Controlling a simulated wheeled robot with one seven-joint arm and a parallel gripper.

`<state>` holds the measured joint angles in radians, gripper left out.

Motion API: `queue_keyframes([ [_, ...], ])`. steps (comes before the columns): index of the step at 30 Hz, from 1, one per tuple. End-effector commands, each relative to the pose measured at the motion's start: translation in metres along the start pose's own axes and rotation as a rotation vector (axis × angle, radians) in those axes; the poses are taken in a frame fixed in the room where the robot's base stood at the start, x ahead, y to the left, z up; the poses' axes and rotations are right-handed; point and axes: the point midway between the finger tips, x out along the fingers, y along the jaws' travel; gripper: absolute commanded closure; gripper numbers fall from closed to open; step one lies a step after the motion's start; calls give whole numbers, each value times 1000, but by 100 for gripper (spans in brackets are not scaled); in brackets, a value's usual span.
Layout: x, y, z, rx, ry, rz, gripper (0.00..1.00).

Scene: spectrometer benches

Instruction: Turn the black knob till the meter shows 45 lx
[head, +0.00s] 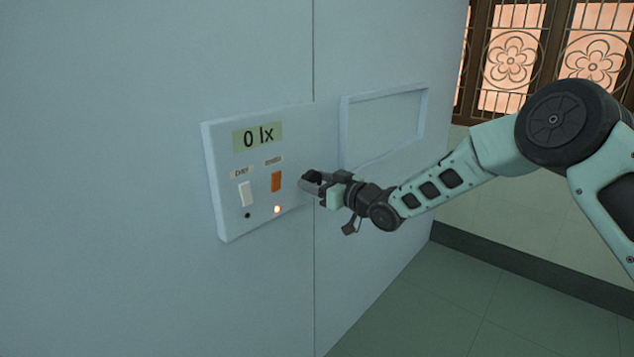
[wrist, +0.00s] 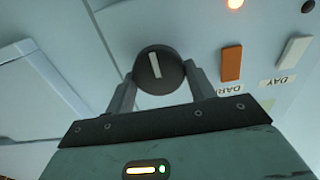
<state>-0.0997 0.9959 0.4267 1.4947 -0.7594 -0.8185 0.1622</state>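The meter (head: 257,136) on the white wall panel (head: 226,216) reads 0 lx in the head view. The black knob (wrist: 158,70) shows in the wrist view with a white pointer line, tilted slightly from the picture's vertical. It is mostly hidden by my gripper in the head view. My gripper (wrist: 160,72) has one finger on each side of the knob. The fingertips appear to touch its rim, so it looks shut on the knob. My gripper (head: 313,184) reaches the panel's right edge from the right.
Left of the knob are an orange switch (head: 276,181) labelled DARK, with a lit lamp (head: 277,209) below, and a white switch (head: 245,193) labelled DAY, with an unlit lamp (head: 248,215). An empty raised frame (head: 343,134) is on the wall to the right.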

Motion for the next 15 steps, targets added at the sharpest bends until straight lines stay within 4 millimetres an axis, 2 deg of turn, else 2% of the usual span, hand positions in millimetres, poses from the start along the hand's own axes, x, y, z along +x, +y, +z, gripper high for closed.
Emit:
queue_keyframes([
  [8,0,-1,2,-37,0,-1,68],
  [15,0,-2,5,-172,0,-2,68],
])
